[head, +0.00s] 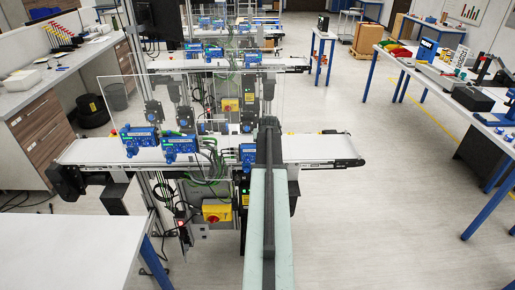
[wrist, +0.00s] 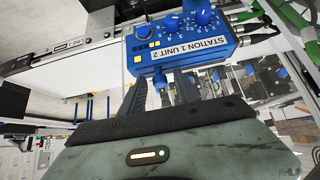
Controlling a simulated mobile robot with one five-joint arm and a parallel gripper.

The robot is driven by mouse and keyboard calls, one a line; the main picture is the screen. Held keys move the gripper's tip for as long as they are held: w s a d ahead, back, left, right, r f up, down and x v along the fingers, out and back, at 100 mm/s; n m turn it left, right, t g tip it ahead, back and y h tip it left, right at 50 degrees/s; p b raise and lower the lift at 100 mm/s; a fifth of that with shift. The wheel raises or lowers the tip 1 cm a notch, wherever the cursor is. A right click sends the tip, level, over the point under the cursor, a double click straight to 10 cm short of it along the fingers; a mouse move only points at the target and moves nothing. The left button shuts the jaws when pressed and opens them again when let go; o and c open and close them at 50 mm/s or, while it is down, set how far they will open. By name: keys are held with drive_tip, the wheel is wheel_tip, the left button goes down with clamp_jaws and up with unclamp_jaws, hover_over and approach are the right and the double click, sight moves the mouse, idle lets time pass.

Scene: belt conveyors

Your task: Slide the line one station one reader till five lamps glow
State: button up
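A blue reader box labelled "STATION 1 UNIT 2" (wrist: 200,45) fills the upper middle of the wrist view, with blue knobs and several small yellow squares on its face. I cannot tell how many are glowing lamps. My gripper (wrist: 161,88) is just below the box, its two dark fingers apart, with a blue knob showing between them; contact is unclear. In the head view my arm reaches forward over the near conveyor (head: 310,148), and the fingers cannot be made out. Blue boxes stand along this belt at left (head: 138,140), middle (head: 181,147) and beside my arm (head: 247,155).
A clear panel (head: 110,100) stands behind the near belt. A second conveyor (head: 285,63) lies beyond. A yellow switch box (head: 215,211) and cables hang below the near belt. A white table (head: 60,250) is at front left, and a cluttered workbench (head: 440,85) at right.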

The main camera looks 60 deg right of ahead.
clamp_jaws()
drive_tip(key=shift+r+p, duration=0.75)
drive_tip(key=shift+r, duration=0.05)
idle(1.6)
drive_tip(key=shift+o, duration=0.9)
unclamp_jaws()
drive_tip(key=p+v, duration=0.6)
drive_tip(key=v, duration=0.1)
drive_tip(key=shift+a+r, duration=0.2)
drive_tip(key=shift+a, duration=0.05)
